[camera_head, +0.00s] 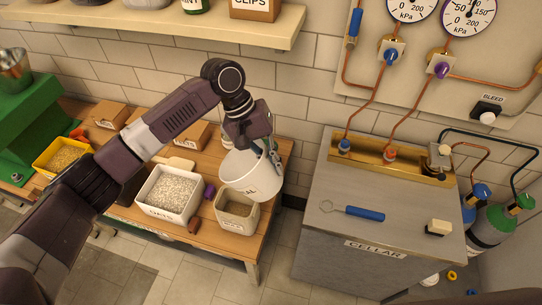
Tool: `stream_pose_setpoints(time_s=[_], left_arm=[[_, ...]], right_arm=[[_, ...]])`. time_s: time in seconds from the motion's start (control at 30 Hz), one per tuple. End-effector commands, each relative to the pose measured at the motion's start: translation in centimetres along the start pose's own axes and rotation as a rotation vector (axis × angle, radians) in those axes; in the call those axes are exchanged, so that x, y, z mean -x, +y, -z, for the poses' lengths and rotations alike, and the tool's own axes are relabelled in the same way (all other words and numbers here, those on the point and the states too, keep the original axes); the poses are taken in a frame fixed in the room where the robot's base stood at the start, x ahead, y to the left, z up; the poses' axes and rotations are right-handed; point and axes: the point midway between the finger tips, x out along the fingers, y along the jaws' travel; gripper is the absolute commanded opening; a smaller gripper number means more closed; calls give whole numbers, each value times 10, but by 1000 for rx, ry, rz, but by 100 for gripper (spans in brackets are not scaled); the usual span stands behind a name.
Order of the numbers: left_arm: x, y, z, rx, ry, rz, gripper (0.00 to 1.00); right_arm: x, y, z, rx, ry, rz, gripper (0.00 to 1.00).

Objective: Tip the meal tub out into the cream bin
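The white meal tub (252,178) is held in the air by my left gripper (272,156), whose fingers are at its rim on the right side. The tub looks tilted; its contents cannot be made out. The cream bin (237,223) stands on the wooden bench just below it, with brownish meal visible inside. The tub overlaps the bin's back edge in the view, and whether they touch cannot be told. My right gripper is not in view.
A white bin of pale grain (168,209) stands left of the cream bin, with a purple object (209,191) between them. A yellow bin (62,156) is farther left. A shelf (150,22) hangs above. The grey cellar cabinet (335,235) stands right, across a floor gap.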

Motion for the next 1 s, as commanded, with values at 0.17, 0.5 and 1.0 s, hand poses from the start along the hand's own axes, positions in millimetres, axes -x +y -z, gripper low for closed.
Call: stream_pose_setpoints(time_s=[0.17, 0.5, 1.0], left_arm=[[2, 3, -1, 1, 42, 130, 0], [-27, -21, 8, 16, 150, 467, 0], [-32, -30, 12, 22, 176, 541, 0]], right_arm=[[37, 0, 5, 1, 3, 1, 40], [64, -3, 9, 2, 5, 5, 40], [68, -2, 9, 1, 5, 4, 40]])
